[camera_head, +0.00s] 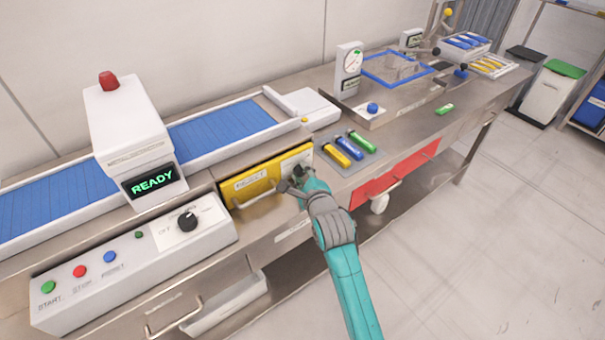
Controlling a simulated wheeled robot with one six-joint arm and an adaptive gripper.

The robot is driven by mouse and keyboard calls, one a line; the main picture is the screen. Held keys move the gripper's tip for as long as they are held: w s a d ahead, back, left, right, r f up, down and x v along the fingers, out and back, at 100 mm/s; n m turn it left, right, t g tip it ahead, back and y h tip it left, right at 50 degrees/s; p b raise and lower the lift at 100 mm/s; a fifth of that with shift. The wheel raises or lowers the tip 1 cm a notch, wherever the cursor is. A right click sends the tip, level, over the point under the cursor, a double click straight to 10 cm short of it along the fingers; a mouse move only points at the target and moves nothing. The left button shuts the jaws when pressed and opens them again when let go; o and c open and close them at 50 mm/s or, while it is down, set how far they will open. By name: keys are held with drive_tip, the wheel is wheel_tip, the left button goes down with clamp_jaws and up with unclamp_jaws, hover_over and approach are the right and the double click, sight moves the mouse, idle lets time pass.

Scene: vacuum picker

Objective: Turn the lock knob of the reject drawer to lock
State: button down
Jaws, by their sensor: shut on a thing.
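The yellow reject drawer (247,184) is set in the bench front below the conveyor and looks shut, with a bar handle (254,199) on its face. A pale lock plate (296,159) sits at the drawer's right end. My gripper (296,183) is at this plate, shut on the lock knob. The knob is mostly hidden by the fingers, so its angle cannot be read. My teal arm reaches up to it from the lower right.
A metal detector (127,130) showing READY straddles the blue conveyor (222,130). A control box (135,262) with buttons and a black dial stands at left. Yellow, blue and green pieces lie on a mat (365,165) right of my gripper.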

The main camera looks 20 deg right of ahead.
drive_tip(key=shift+f+n+t+h, duration=0.1)
drive_tip(key=shift+n+t+h, duration=0.35)
drive_tip(key=shift+n, duration=0.65)
drive_tip(key=c, duration=1.1)
unclamp_jaws()
drive_tip(key=s+r, duration=0.1)
drive_tip(key=s, duration=1.1)
drive_tip(key=shift+a+r, duration=0.35)
drive_tip(key=shift+a, duration=0.05)
